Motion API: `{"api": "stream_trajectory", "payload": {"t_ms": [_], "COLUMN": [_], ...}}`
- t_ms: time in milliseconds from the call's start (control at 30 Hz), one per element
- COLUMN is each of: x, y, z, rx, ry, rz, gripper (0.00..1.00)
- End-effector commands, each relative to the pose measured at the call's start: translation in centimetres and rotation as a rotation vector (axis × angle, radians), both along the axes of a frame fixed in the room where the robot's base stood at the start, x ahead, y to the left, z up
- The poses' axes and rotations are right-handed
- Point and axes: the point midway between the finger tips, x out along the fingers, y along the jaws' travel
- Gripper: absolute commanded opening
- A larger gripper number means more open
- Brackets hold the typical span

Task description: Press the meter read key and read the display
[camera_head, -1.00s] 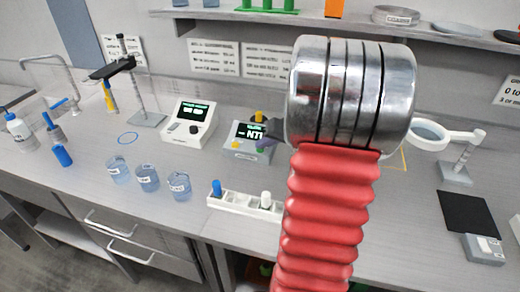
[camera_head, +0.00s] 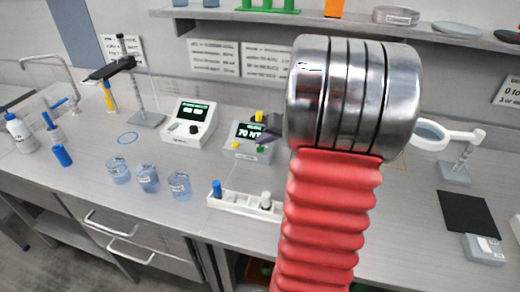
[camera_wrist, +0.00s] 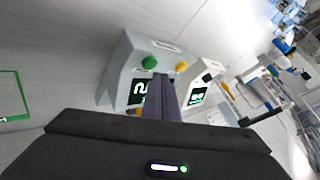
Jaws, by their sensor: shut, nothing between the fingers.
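The meter (camera_head: 238,153) is a light grey box on the bench, with a dark display (camera_head: 246,131) showing "70 NT" in pale characters; the right end is covered. It has a green key (camera_head: 261,147) and a yellow key (camera_head: 235,145) on its front; which is the read key is not legible. The wrist view shows the green key (camera_wrist: 149,62), the yellow key (camera_wrist: 181,66) and part of the display (camera_wrist: 138,92). My gripper (camera_head: 266,140) is shut and empty, its tip close to the green key. I cannot tell whether it touches. It also shows in the wrist view (camera_wrist: 163,82).
A second instrument (camera_head: 189,123) with a green-lit display stands left of the meter. A white rack (camera_head: 240,205) with a blue-capped and a white-capped vial is in front. Several beakers (camera_head: 148,178) stand at front left. A magnifier (camera_head: 432,134) is at right.

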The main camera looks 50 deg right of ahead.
Motion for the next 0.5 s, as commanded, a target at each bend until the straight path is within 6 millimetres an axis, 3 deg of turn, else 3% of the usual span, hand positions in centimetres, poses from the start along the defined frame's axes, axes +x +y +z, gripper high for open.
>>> {"api": "stream_trajectory", "payload": {"t_ms": [233, 500], "x": [0.0, 0.0], "y": [0.0, 0.0], "z": [0.3, 2.1], "rx": [0.0, -0.002], "ry": [-0.001, -0.002], "rz": [-0.001, 0.0], "gripper": [0.0, 0.0]}}
